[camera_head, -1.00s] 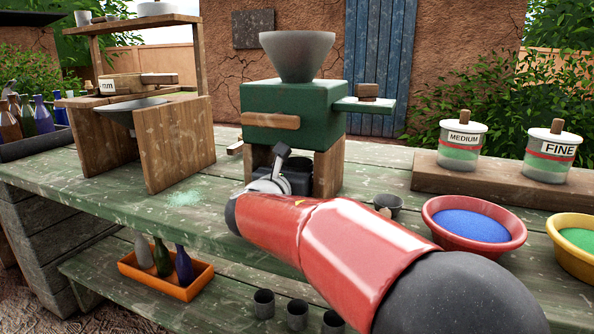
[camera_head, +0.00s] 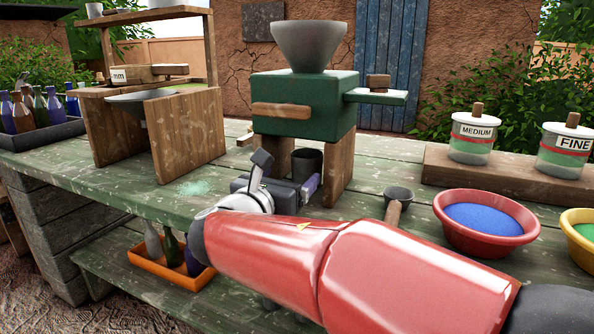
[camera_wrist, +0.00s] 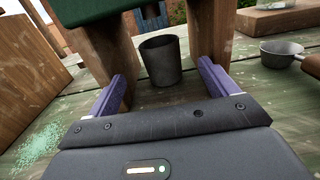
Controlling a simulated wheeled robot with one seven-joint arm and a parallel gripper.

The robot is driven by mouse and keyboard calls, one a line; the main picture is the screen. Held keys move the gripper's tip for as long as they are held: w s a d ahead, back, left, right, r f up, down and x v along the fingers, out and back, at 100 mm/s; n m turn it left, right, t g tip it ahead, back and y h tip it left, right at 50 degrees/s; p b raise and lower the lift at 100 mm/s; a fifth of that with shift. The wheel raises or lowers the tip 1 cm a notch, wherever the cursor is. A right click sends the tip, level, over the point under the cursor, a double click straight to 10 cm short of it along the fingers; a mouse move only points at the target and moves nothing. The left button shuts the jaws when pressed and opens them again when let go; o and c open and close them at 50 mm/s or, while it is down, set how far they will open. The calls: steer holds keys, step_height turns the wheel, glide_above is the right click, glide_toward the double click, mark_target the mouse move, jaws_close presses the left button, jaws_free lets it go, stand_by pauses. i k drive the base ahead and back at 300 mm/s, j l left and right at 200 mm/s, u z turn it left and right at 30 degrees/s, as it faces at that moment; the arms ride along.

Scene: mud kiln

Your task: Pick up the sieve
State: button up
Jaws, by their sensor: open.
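The sieve (camera_head: 150,74) is a wooden-framed piece with a handle pointing right and an "mm" label. It rests on the wooden stand (camera_head: 185,125) at the left of the table, above a grey funnel-like bowl (camera_head: 140,97). My gripper (camera_head: 312,180) is low in front of the green mill, well right of and below the sieve. In the wrist view my gripper (camera_wrist: 160,84) is open, its two purple fingers apart, with nothing held. A dark metal cup (camera_wrist: 161,62) stands beyond the fingers, under the mill. The sieve is not in the wrist view.
The green mill (camera_head: 303,100) on wooden legs stands between my gripper and the back wall. A small scoop (camera_head: 397,196), red bowl (camera_head: 485,222) and labelled jars (camera_head: 472,140) are to the right. Bottles in a dark tray (camera_head: 40,134) are far left. Pale green powder lies near the stand.

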mark_target(157, 72)
steer(key=k+j, duration=0.25)
steer(key=k, duration=0.2)
steer(key=k+j, duration=0.25)
steer(key=k, duration=0.25)
